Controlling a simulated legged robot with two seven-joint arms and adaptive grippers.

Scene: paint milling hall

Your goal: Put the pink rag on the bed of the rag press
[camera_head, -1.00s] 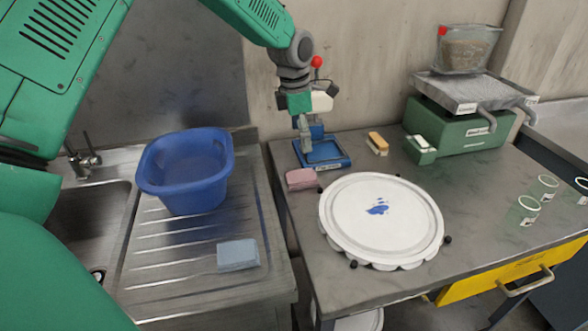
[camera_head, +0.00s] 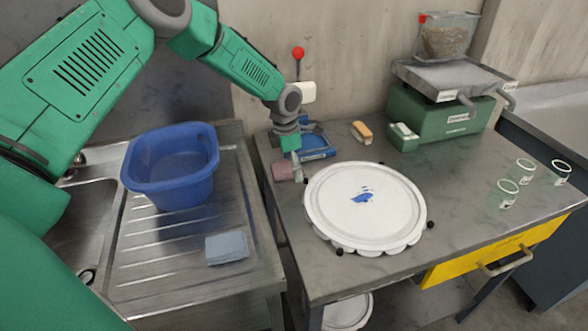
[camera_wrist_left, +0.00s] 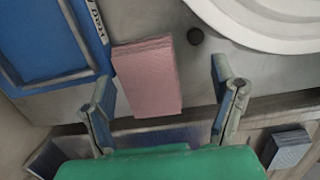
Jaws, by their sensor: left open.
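The pink rag (camera_head: 281,172) lies folded on the steel table near its left edge, in front of the blue rag press (camera_head: 318,146). In the left wrist view the rag (camera_wrist_left: 147,78) lies flat beside the labelled edge of the blue press bed (camera_wrist_left: 50,40). My left gripper (camera_head: 296,170) is low at the rag and partly hides it in the head view. In the left wrist view the gripper (camera_wrist_left: 165,92) is open, with its fingers on either side of the rag and nothing gripped. My right gripper is not in view.
A white round lid (camera_head: 364,215) with blue paint sits right of the rag. A blue basin (camera_head: 172,165) and grey-blue block (camera_head: 227,247) are on the drainboard. A brush (camera_head: 362,132) and green scale (camera_head: 440,118) stand farther right. A red-knobbed lever (camera_head: 298,54) rises behind the press.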

